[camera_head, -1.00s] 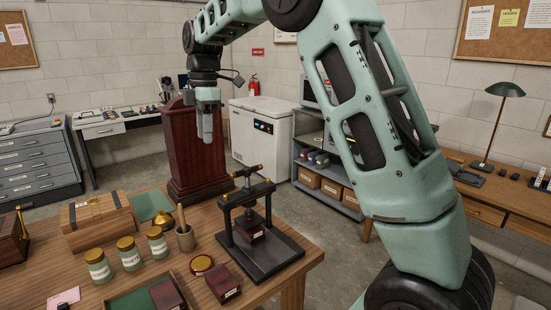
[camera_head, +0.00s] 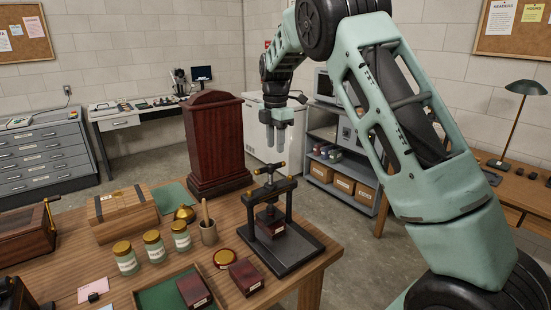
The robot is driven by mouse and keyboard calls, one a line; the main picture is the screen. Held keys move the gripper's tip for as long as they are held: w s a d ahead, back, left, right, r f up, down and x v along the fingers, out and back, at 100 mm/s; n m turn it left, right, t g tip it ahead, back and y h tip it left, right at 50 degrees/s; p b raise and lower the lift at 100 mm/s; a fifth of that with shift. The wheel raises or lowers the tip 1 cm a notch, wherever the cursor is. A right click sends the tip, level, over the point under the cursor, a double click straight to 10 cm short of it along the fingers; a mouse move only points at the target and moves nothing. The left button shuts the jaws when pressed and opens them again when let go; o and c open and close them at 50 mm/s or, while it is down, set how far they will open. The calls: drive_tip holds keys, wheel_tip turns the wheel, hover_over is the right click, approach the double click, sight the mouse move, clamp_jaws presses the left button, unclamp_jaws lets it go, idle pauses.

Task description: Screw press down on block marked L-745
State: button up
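The black screw press (camera_head: 287,205) stands on a black base plate near the right end of the wooden table. Its T-handle with brass-coloured ends (camera_head: 270,169) is at the top. A dark red block (camera_head: 270,226) with a pale label sits under the press plate; the label is too small to read. I cannot tell whether the plate touches it. My gripper (camera_head: 276,145) points down, above and behind the press in the picture, apart from the handle. Its fingers look close together, but I cannot see whether they are fully shut.
Two more dark red blocks lie left of the press, one on the table (camera_head: 246,277) and one on a green-lined tray (camera_head: 150,299). A tall wooden cabinet (camera_head: 214,145) rises behind.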

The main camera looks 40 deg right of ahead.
sight(275, 164)
wheel_tip(275, 164, down, 6)
drive_tip(key=shift+f+p, duration=0.15)
drive_tip(key=shift+p, duration=0.4)
drive_tip(key=shift+a, duration=0.1)
clamp_jaws()
